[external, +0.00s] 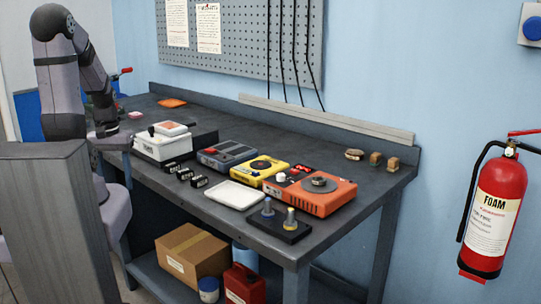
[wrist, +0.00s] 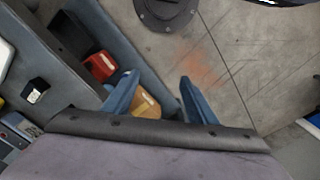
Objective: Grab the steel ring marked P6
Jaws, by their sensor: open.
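A grey ring (external: 319,184) lies on the orange device (external: 322,198) at the right of the bench in the external view. A smaller dark round piece (external: 262,164) sits on the yellow device (external: 255,174). No P6 marking is legible on either. My gripper (wrist: 158,76) is open in the wrist view, its two blue fingers apart with nothing held between them. It points down past the bench's front edge, over the floor and lower shelf. The ring does not show in the wrist view. In the external view my arm is at the far left, well away from the ring.
A black stand with two upright pegs (external: 280,222) is at the bench's front right. A white tray (external: 234,195), small black blocks (external: 185,174) and a white instrument (external: 162,143) stand left of the orange device. A cardboard box (external: 193,254) and red canister (external: 244,284) are below.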

